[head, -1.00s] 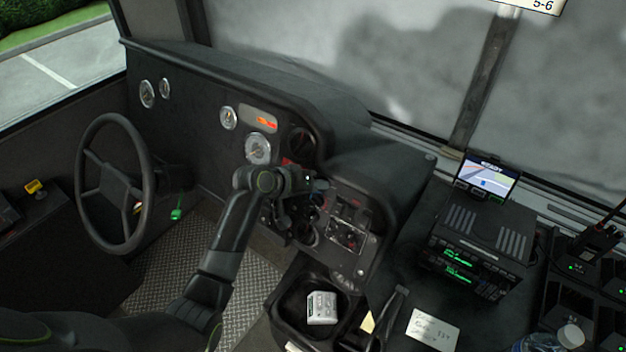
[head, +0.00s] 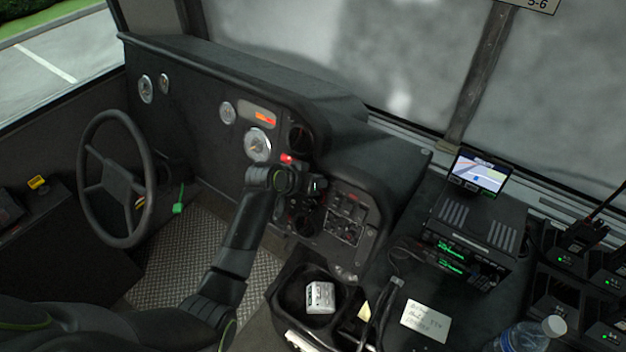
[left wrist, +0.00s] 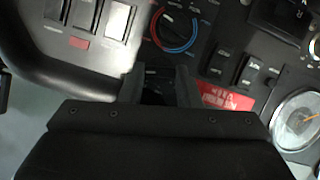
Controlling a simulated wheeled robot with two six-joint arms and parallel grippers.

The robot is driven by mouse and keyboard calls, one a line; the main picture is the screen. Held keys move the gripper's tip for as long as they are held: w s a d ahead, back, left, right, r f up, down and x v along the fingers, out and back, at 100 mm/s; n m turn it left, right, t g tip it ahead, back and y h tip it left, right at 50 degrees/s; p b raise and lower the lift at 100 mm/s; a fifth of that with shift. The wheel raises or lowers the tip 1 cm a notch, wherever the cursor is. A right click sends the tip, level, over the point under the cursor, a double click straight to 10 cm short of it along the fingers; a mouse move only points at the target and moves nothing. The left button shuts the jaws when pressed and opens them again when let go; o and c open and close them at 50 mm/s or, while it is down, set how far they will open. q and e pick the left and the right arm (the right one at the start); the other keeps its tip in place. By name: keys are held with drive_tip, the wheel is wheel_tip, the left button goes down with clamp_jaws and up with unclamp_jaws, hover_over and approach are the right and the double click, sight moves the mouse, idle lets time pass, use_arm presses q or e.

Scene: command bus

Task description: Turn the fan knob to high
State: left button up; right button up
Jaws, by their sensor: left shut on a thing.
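My left gripper (head: 316,187) reaches in from the left to the dark control panel (head: 372,216) on the dashboard. In the left wrist view, its two fingers (left wrist: 160,86) are closed on a dark knob (left wrist: 158,93), which I take to be the fan knob. The fingers and gripper body hide most of it, so its pointer and setting cannot be read. A separate round knob with a red and blue ring (left wrist: 178,27) sits just beyond the fingers, untouched. My right gripper is in neither view.
Rocker switches (left wrist: 100,17) and a red label (left wrist: 218,96) lie close to the fingers. A gauge (left wrist: 297,120) is at the right. In the head view, the steering wheel (head: 83,186) is left, a cupholder tray (head: 283,302) below, and a radio with a screen (head: 480,170) right.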

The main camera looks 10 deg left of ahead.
use_arm(q)
drive_tip(key=shift+f, duration=0.15)
drive_tip(key=o, duration=1)
drive_tip(key=v, duration=1.7)
drive_tip(key=shift+s+r, duration=0.15)
drive_tip(key=shift+r, duration=0.1)
